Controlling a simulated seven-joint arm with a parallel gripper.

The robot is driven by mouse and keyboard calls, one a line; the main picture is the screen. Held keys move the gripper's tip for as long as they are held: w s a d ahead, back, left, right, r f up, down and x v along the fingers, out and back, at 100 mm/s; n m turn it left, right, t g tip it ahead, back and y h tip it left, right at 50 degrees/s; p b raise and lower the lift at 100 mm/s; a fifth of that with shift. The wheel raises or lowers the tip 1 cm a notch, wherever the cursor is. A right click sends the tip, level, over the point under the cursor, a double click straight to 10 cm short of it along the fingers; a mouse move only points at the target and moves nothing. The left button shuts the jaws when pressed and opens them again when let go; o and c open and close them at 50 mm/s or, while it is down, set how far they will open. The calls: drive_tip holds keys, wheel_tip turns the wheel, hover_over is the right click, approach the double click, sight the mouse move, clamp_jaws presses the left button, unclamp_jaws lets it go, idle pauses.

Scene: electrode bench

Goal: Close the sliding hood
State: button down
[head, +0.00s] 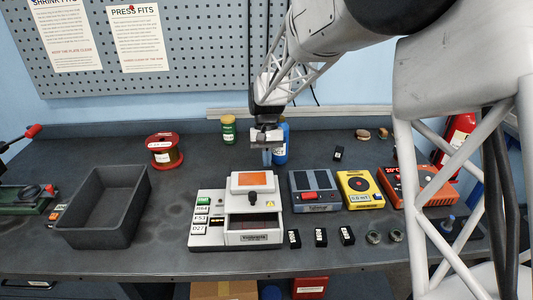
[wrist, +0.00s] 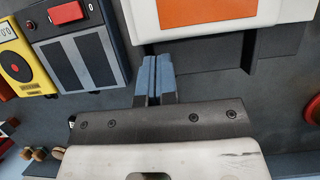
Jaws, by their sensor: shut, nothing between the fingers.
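The sliding hood (head: 252,182) is a white cover with an orange window and a dark knob (head: 254,197) at its front. It sits toward the back of a white bench device (head: 208,222) labelled along its front. The hood is slid back, and the chamber (head: 254,224) in front of it shows open. My gripper (head: 267,158) hangs just behind the hood, slightly right of its middle, with blue fingertips pointing down. In the wrist view, the shut fingers (wrist: 155,75) are empty, near the hood's white edge (wrist: 147,25). Whether they touch it I cannot tell.
A grey device (head: 315,204) with a red switch, a yellow device (head: 360,202) and an orange device (head: 408,172) stand to the right. A blue bottle (head: 281,145) is close behind my gripper. Several small black blocks lie front right. A dark bin (head: 95,232) stands left.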

sight(268, 172)
drive_tip(key=shift+s, duration=0.35)
drive_tip(key=shift+s, duration=3.5)
drive_tip(key=shift+w+f, duration=0.1)
drive_tip(key=shift+w, duration=2.05)
drive_tip(key=v, duration=1)
